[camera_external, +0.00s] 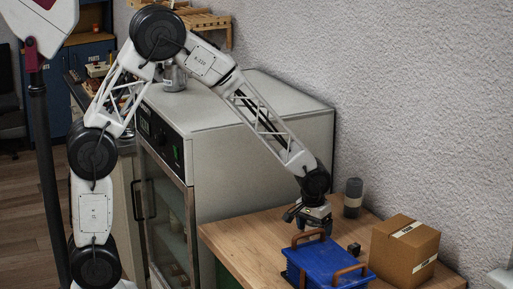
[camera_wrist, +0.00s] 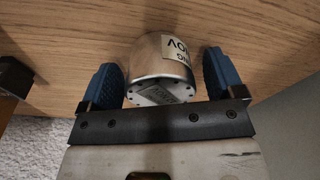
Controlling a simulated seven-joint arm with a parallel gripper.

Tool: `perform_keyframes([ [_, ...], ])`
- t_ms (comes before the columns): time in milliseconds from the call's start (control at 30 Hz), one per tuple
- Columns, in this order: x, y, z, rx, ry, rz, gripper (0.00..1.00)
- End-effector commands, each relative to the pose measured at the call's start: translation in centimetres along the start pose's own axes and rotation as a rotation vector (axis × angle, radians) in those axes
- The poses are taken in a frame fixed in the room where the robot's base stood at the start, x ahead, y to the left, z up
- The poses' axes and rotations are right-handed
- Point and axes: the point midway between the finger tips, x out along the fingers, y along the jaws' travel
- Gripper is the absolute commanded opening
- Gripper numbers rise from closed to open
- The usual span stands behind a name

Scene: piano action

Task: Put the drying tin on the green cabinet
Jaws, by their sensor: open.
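In the wrist view a silver metal tin (camera_wrist: 155,55) with a pale printed label lies between the two blue fingers of my gripper (camera_wrist: 160,66), over a wooden top. The fingers stand apart, one on each side, with a small gap visible at each. In the outside view my gripper (camera_external: 308,216) points down over the wooden table, just behind a blue crate; the tin there is hidden or cannot be made out. A pale grey-green cabinet (camera_external: 255,110) with a glass door stands left of the table. A dark blue cabinet (camera_external: 88,52) stands far back.
The blue crate (camera_external: 322,262) with brown handles is close in front of my gripper. A cardboard box (camera_external: 404,250), a dark grey canister (camera_external: 353,198) and a small black block (camera_external: 354,249) are nearby. A metal container (camera_external: 174,78) stands on the pale cabinet; much of its top is bare.

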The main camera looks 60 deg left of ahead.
Motion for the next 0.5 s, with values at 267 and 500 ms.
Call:
perform_keyframes([
  [267,-2.4,0.0,0.0,0.0,0.002,0.001,0.88],
  [500,-6.2,0.0,0.0,0.0,0.003,0.002,0.88],
])
